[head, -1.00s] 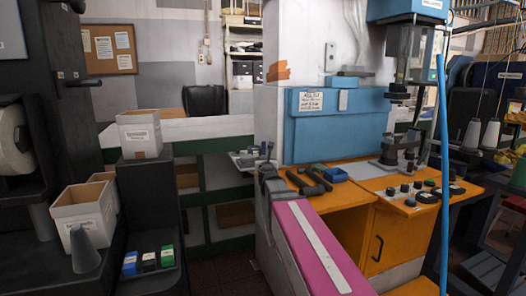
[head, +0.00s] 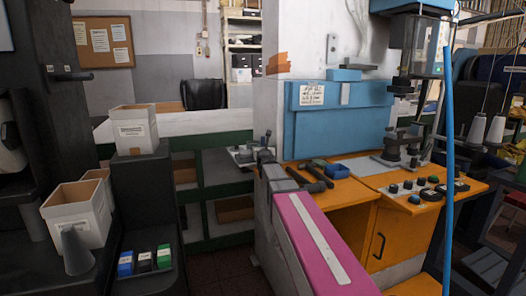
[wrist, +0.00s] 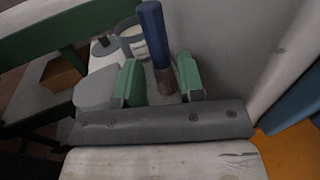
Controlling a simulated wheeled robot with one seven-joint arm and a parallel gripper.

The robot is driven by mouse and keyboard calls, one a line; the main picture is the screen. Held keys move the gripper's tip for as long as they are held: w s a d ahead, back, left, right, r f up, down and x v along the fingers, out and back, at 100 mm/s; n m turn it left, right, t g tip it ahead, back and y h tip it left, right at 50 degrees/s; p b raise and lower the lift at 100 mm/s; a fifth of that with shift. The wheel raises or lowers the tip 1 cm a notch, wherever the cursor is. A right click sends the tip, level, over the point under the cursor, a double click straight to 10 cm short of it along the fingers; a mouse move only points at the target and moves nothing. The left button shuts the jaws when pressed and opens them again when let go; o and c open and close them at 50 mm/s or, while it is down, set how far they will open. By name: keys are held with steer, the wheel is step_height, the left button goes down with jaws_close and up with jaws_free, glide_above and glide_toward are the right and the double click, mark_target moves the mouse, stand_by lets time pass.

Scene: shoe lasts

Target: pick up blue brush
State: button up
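The blue brush (wrist: 155,35) stands roughly upright in the wrist view, its blue handle at the top and a brownish part low down. It shows between the two green fingers of my gripper (wrist: 162,80). The fingers stand apart, and a small gap shows on the handle's left side. I cannot see firm contact on either side. In the head view my gripper (head: 264,150) is at the far end of my pink-topped arm, by the pale ledge and the pillar. The brush cannot be made out clearly there.
A pale cup (wrist: 132,42) stands just behind the brush, and a grey block (wrist: 97,88) lies to the left. The white pillar (wrist: 240,50) is close on the right.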

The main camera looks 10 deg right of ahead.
steer(key=w, duration=0.3)
steer(key=shift+w+d, duration=0.15)
steer(key=shift+w, duration=0.15)
steer(key=shift+s, duration=0.1)
jaws_close()
steer(key=shift+r, duration=0.2)
